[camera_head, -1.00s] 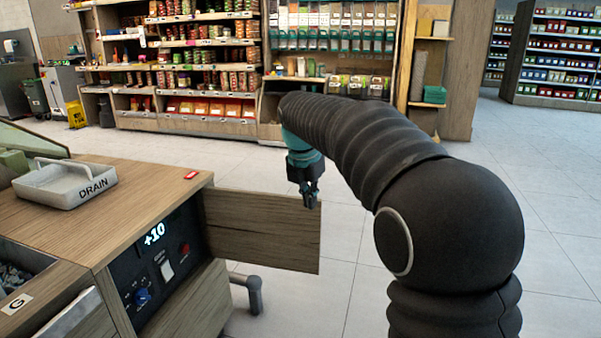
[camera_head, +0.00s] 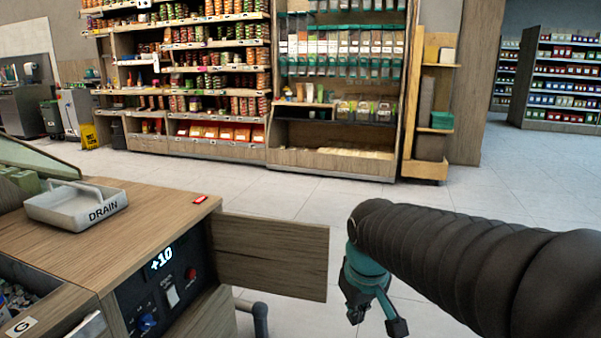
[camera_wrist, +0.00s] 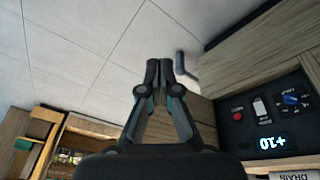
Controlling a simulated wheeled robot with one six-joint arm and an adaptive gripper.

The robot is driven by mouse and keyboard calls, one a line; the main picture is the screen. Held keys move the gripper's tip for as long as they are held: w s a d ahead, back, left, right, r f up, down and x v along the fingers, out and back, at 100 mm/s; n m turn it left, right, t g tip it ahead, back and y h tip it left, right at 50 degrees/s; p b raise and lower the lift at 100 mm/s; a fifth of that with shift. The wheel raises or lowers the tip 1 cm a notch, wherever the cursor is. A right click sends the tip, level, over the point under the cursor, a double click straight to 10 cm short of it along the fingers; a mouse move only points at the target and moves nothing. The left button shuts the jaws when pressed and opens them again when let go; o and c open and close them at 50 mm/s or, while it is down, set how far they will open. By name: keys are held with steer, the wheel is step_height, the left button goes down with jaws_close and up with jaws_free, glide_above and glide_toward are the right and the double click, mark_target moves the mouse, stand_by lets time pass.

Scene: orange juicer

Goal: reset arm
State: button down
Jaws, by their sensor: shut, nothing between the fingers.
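My gripper (camera_head: 378,320) hangs at the end of my black ribbed arm, low in the head view, over the floor. It is to the right of the open wooden panel (camera_head: 272,256) on the counter's front, apart from it. In the wrist view my gripper (camera_wrist: 159,68) shows its two black fingertips close together with nothing held between them. The control panel with the "+10" display (camera_head: 160,258) is left of the open panel, and it shows upside down in the wrist view (camera_wrist: 272,143).
A wooden counter (camera_head: 150,215) with a grey DRAIN tray (camera_head: 77,206) and a small red item (camera_head: 200,199) stands at the left. Stocked shelves (camera_head: 215,80) line the back. The tiled floor (camera_head: 470,200) between is clear.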

steer(key=s+d+m+t, duration=0.1)
steer(key=s+d+m, duration=0.1)
steer(key=s, duration=0.5)
steer(key=s+d+m+t, duration=0.1)
steer(key=s+d+m, duration=0.1)
steer(key=s, duration=0.5)
steer(key=shift+d+r+t, duration=0.2)
steer(key=shift+d+t, duration=0.1)
steer(key=shift+d, duration=0.5)
